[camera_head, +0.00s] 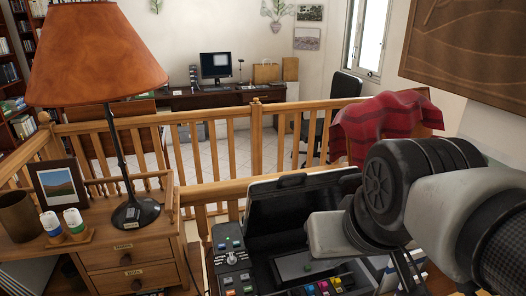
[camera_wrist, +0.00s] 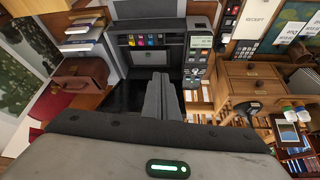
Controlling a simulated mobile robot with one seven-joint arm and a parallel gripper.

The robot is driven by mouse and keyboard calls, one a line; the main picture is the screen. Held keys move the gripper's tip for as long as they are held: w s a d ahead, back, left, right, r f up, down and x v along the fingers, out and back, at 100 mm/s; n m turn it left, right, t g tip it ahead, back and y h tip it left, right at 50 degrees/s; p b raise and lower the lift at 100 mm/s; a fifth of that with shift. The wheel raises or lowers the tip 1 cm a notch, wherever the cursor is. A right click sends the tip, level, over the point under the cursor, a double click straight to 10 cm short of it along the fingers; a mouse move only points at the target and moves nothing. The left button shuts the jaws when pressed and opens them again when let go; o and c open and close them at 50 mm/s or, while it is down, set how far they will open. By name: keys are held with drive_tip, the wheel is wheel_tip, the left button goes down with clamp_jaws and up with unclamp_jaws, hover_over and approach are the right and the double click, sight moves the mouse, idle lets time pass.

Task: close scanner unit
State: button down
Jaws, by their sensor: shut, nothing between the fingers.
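The scanner unit (camera_head: 290,212) is the black lid of a printer (camera_head: 228,268), and it stands raised and tilted back at the rear. Below it the printer's inside is exposed, with coloured ink cartridges (camera_head: 322,287). In the wrist view the printer (camera_wrist: 118,52) is seen from the opposite side, with its cartridges and keypad (camera_wrist: 199,48). A dark panel (camera_wrist: 124,96), likely the raised lid, lies beside and behind my fingers. My gripper (camera_wrist: 161,80) is shut and empty in front of the printer. In the head view my arm hides the right part of the printer and lid.
A wooden desk (camera_head: 92,262) at left carries an orange lamp (camera_head: 97,55), a picture frame (camera_head: 60,188) and two bottles. A wooden railing (camera_head: 215,148) runs behind the printer. A red checked cloth (camera_head: 375,118) hangs behind my arm. A brown bag (camera_wrist: 82,80) shows in the wrist view.

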drive_tip(key=w+d+r+y+b, duration=0.1)
drive_tip(key=w+d+r+b, duration=0.15)
drive_tip(key=w, duration=0.55)
drive_tip(key=w+d+r+b, duration=0.1)
drive_tip(key=w+d+r, duration=0.25)
drive_tip(key=w, duration=0.45)
drive_tip(key=w+d+n+b, duration=0.2)
drive_tip(key=w+d+b, duration=0.1)
drive_tip(key=w+d, duration=1)
drive_tip(key=shift+t, duration=0.3)
drive_tip(key=w+a+f, duration=0.1)
drive_tip(key=w+f, duration=0.1)
drive_tip(key=w+a+f, duration=0.1)
drive_tip(key=w+f, duration=0.1)
drive_tip(key=f, duration=0.1)
drive_tip(key=w+a+f, duration=0.1)
drive_tip(key=w+f, duration=0.1)
drive_tip(key=shift+w+a+f, duration=0.15)
drive_tip(key=shift+a+f, duration=0.15)
drive_tip(key=shift+f, duration=0.1)
drive_tip(key=shift+d+f, duration=0.1)
drive_tip(key=shift+f, duration=0.2)
drive_tip(key=s, duration=0.2)
drive_tip(key=shift+s+d+f, duration=0.15)
drive_tip(key=shift+s+d, duration=0.1)
drive_tip(key=shift+s, duration=0.15)
drive_tip(key=shift+s+f, duration=0.15)
drive_tip(key=shift+s, duration=0.25)
drive_tip(key=shift+f, duration=0.1)
